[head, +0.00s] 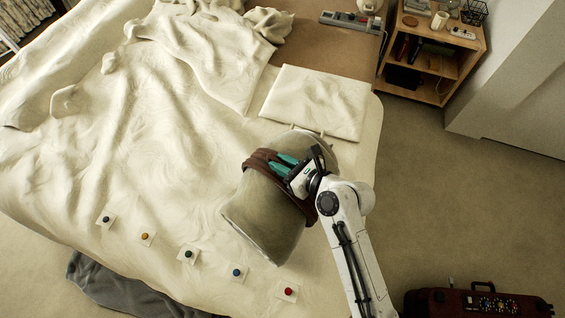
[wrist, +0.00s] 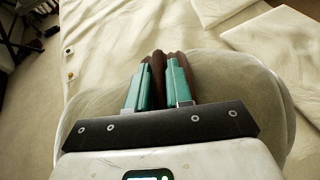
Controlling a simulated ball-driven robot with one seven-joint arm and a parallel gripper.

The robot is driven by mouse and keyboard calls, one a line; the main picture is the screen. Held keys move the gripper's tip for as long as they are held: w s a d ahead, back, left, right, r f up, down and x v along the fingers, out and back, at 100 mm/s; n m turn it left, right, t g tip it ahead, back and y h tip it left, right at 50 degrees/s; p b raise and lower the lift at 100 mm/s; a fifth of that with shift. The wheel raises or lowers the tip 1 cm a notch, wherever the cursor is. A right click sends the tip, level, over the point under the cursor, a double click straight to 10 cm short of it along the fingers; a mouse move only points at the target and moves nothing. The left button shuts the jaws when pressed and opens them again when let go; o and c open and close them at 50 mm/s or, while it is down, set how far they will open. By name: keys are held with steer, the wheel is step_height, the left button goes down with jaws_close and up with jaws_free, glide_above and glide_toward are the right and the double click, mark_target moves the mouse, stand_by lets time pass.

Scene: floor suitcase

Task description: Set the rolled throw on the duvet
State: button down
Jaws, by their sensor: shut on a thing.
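The rolled throw (head: 262,218) is a thick grey-beige roll with brown straps around its middle. It is over the right side of the cream duvet (head: 165,195) on the bed. I cannot tell whether it touches the duvet. My gripper (head: 277,163) has teal fingers and is shut on the brown strap handle, on top of the roll. In the wrist view the fingers (wrist: 157,78) pinch the brown handle, with the roll (wrist: 232,82) spreading to both sides below them. The duvet (wrist: 110,25) shows beyond. The underside of the roll is hidden.
Several small cards with coloured knobs, one red (head: 288,291), lie along the duvet's near edge. A cream pillow (head: 316,103) lies just beyond the roll. A wooden nightstand (head: 440,60) stands at the upper right. A dark red suitcase (head: 478,303) is on the floor at lower right.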

steer(key=shift+w+f, duration=0.1)
stand_by(0.3)
steer(key=c, duration=1)
jaws_free()
steer(key=shift+f, duration=0.2)
steer(key=shift+c, duration=0.2)
steer(key=v, duration=1.2)
steer(key=shift+b, duration=0.3)
steer(key=shift+r, duration=0.1)
